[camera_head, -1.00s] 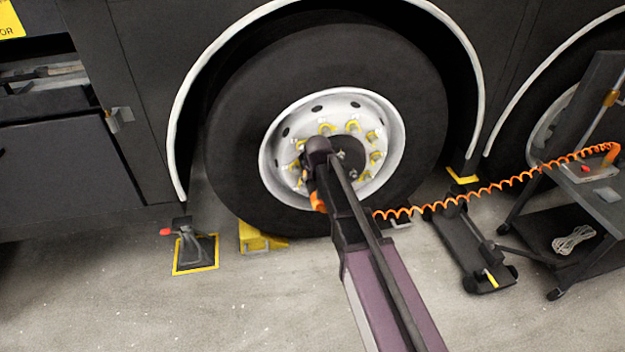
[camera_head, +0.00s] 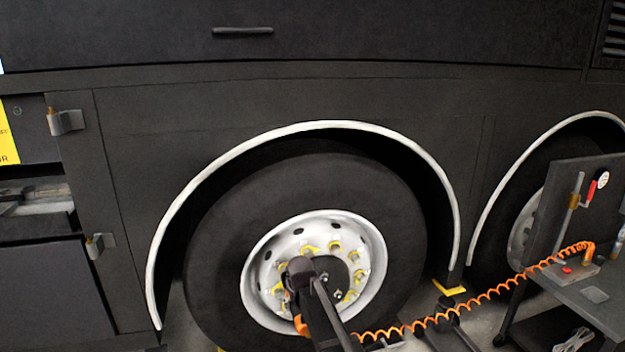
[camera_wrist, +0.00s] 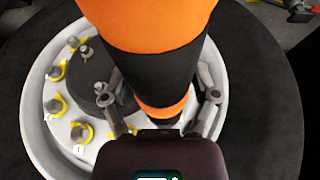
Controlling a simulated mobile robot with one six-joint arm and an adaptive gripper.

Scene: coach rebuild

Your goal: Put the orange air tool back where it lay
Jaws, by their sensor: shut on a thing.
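My gripper (camera_wrist: 160,112) is shut on the orange air tool (camera_wrist: 150,25), which has an orange body and a black section between the fingers. In the head view only a small orange part of the tool (camera_head: 300,325) shows beside my arm, in front of the lower wheel rim. The gripper's fingers are hidden there. A coiled orange hose (camera_head: 480,302) runs from near my arm to the cart (camera_head: 605,308) at the right. The tool's far end is hidden in the wrist view.
The large tyre (camera_head: 215,270) and white rim (camera_head: 257,260), with yellow-marked nuts, lie close behind my gripper. The cart carries a small red item (camera_head: 567,270) and an upright panel (camera_head: 548,205). A second wheel (camera_head: 485,240) is behind it. The dark coach side (camera_head: 300,100) fills the background.

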